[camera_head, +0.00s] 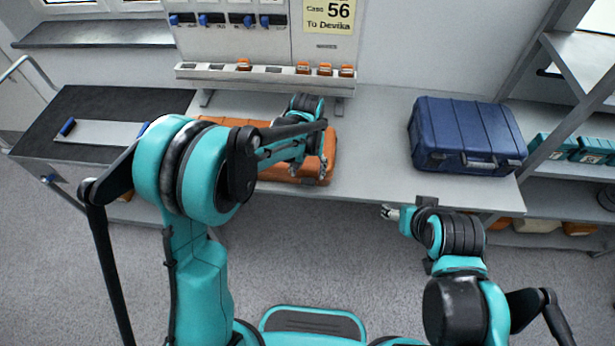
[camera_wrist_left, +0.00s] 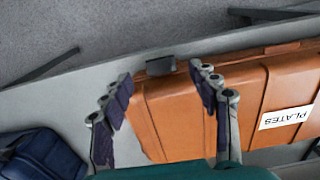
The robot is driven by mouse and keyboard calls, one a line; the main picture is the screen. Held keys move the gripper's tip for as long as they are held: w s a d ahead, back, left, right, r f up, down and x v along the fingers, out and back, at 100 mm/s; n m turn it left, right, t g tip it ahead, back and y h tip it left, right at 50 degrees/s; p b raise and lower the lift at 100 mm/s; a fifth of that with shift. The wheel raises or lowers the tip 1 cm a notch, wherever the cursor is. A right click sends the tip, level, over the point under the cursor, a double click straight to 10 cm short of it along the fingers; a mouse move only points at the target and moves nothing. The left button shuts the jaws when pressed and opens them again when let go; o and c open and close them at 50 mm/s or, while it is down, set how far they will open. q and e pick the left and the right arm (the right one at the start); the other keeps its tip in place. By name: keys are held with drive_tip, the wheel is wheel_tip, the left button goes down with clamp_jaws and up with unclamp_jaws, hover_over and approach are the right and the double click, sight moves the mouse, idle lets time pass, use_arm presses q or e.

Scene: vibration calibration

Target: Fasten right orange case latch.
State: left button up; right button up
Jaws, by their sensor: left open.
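The orange case (camera_head: 328,150) lies on the workbench, partly hidden by my left arm in the head view. In the left wrist view, the case (camera_wrist_left: 275,92) shows a white label reading "PLATES". A dark latch (camera_wrist_left: 160,65) shows at its edge, close to the case end nearer the blue case. My left gripper (camera_head: 309,171) is over the case's right part. In the left wrist view its open fingers (camera_wrist_left: 163,80) stand either side of the latch, with nothing held. Whether they touch the case is unclear. My right gripper (camera_head: 387,211) is near the bench's front edge, too small to judge.
A blue case (camera_head: 465,135) stands on the bench (camera_head: 375,130) to the right. A panel (camera_head: 240,40) with blue-handled switches and a ledge (camera_head: 270,78) with orange pieces stand behind. A dark-topped cart (camera_head: 110,103) is at left. Shelves (camera_head: 560,185) stand at right. Bench between the cases is clear.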

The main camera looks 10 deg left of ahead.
sight(308, 183)
use_arm(q)
wheel_tip(308, 183, down, 7)
drive_tip(key=shift+w+f+b, duration=0.1)
drive_tip(key=shift+b, duration=0.9)
